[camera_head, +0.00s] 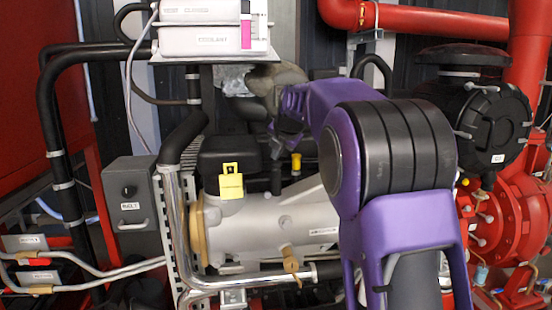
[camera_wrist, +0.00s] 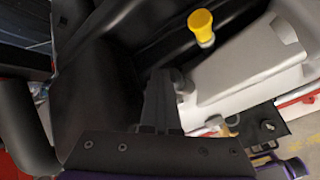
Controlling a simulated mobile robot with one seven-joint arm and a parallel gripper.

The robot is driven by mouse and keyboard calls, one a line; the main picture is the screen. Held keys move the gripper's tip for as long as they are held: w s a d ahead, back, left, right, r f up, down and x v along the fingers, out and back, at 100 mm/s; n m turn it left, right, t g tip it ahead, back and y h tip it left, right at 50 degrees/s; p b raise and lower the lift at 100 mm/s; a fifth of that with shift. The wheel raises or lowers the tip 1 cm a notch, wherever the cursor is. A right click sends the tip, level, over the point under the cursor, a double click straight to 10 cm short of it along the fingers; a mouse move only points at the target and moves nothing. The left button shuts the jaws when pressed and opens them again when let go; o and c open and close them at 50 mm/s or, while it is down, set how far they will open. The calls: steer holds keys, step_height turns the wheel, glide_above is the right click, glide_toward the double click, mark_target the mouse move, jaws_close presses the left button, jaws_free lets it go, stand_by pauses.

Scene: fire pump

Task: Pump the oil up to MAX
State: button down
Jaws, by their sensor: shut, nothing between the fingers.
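My gripper (camera_head: 277,150) points down over the dark engine parts in the middle of the head view, below my purple arm. It is shut with nothing held; its dark fingers also show in the wrist view (camera_wrist: 160,92). A yellow cap or knob (camera_head: 296,160) stands just right of the fingers; a yellow knob also shows in the wrist view (camera_wrist: 201,24), apart from them. A yellow tag-like cap (camera_head: 231,182) sits on the silver cylinder (camera_head: 270,222). I cannot identify an oil pump handle, oil level or MAX mark.
A white coolant tank (camera_head: 198,42) with a pink level strip (camera_head: 246,34) hangs above. A grey belt box (camera_head: 130,205) stands left. A chrome pipe (camera_head: 172,230) and black hoses (camera_head: 50,120) run nearby. A black round housing (camera_head: 485,122) and red pipes stand right.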

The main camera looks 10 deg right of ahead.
mark_target(276, 163)
stand_by(0.3)
steer(key=shift+r+p, duration=1.15)
steer(key=shift+r, duration=0.2)
step_height(276, 163, up, 5)
steer(key=p, duration=0.3)
